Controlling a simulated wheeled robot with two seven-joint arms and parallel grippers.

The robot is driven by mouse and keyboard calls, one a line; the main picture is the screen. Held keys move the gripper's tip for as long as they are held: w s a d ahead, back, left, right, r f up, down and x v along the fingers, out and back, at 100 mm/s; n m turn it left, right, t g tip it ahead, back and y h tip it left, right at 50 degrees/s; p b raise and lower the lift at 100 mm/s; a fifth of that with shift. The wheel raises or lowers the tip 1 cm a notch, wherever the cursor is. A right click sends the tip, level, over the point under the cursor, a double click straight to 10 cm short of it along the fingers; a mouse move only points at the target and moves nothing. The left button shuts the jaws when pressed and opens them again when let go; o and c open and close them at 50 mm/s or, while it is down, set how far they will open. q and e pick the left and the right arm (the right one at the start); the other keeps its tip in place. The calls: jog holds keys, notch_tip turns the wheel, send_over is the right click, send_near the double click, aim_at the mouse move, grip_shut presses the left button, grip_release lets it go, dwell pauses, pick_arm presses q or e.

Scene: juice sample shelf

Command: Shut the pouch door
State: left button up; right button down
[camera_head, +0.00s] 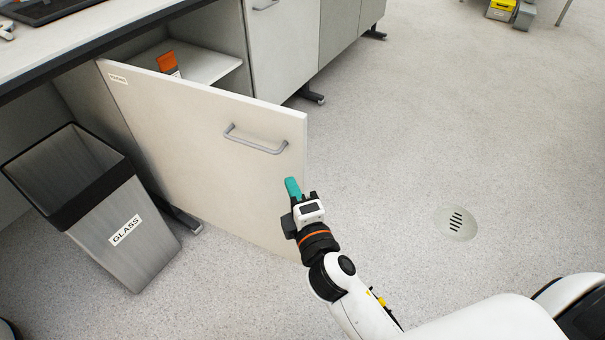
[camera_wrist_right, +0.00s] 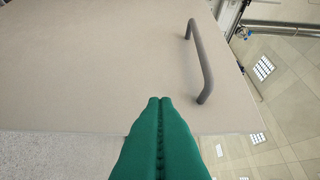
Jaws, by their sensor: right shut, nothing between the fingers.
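The pouch door (camera_head: 200,150) is a pale cabinet door standing wide open, with a small label at its upper left corner. Its grey bar handle (camera_head: 255,140) is near the free edge at the right. My right gripper (camera_head: 292,187), with green fingers, is shut and empty, by the door's outer face below the handle. In the right wrist view the shut fingers (camera_wrist_right: 161,105) point at the door face (camera_wrist_right: 90,65), with the handle (camera_wrist_right: 200,60) to the upper right. I cannot tell whether the fingertips touch the door. My left gripper is not in view.
A grey bin (camera_head: 125,235) labelled GLASS stands left of the door. An orange-topped item (camera_head: 168,63) sits on the shelf (camera_head: 205,65) inside the open cabinet. The floor (camera_head: 420,130) to the right is clear, with a round drain (camera_head: 456,223).

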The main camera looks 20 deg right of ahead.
aim_at(296, 164)
jog(key=shift+w+d, duration=1.2)
jog(key=shift+d, duration=0.2)
